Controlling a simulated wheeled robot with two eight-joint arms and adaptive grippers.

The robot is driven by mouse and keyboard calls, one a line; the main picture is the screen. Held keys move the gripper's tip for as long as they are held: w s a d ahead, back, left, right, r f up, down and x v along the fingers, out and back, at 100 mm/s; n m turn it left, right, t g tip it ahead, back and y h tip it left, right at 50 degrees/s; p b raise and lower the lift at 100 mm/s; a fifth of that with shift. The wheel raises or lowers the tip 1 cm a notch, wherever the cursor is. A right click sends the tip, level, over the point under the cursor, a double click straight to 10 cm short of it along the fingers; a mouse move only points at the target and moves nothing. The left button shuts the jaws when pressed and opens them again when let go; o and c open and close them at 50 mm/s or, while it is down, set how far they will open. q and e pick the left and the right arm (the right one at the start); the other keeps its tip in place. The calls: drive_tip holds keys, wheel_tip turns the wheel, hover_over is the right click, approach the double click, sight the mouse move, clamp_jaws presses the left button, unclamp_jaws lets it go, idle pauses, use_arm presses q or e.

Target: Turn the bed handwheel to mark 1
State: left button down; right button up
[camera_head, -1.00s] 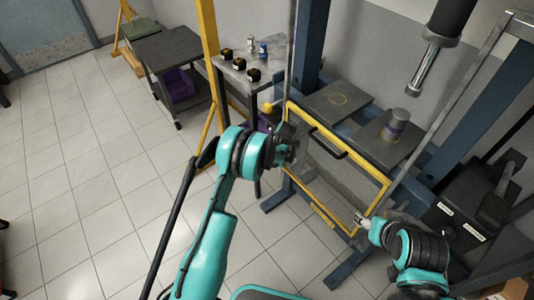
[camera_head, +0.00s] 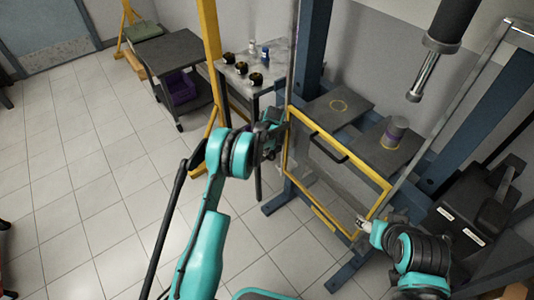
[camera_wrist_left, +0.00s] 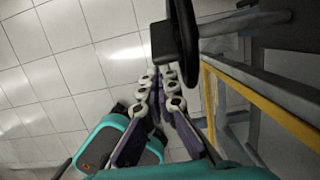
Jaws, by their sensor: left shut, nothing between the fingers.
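In the left wrist view a dark round wheel (camera_wrist_left: 187,42), apparently the bed handwheel, shows nearly edge-on just beyond my left fingertips. My left gripper (camera_wrist_left: 163,78) is shut and empty, its tips close to the wheel's lower rim. I cannot tell whether they touch. In the head view my left gripper (camera_head: 272,132) is at the left side of the press, by the upper left corner of the yellow-framed guard (camera_head: 316,212). The wheel is hard to make out there, and no mark is readable. My right gripper (camera_head: 364,223) is near the guard's lower right corner; its finger opening is unclear.
Behind the guard are two dark plates, one bearing a grey cylinder (camera_head: 395,130). The press ram (camera_head: 425,75) hangs above. A small table (camera_head: 268,75) with black-and-gold parts stands behind my left gripper. A dark cart (camera_head: 178,52) stands farther left.

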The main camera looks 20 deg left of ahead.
use_arm(q)
drive_tip(key=shift+w+a+r+h, duration=0.2)
drive_tip(key=shift+a+r+h, duration=0.1)
drive_tip(key=shift+a, duration=0.05)
drive_tip(key=shift+w+a+r, duration=0.1)
drive_tip(key=shift+w, duration=0.05)
idle(0.6)
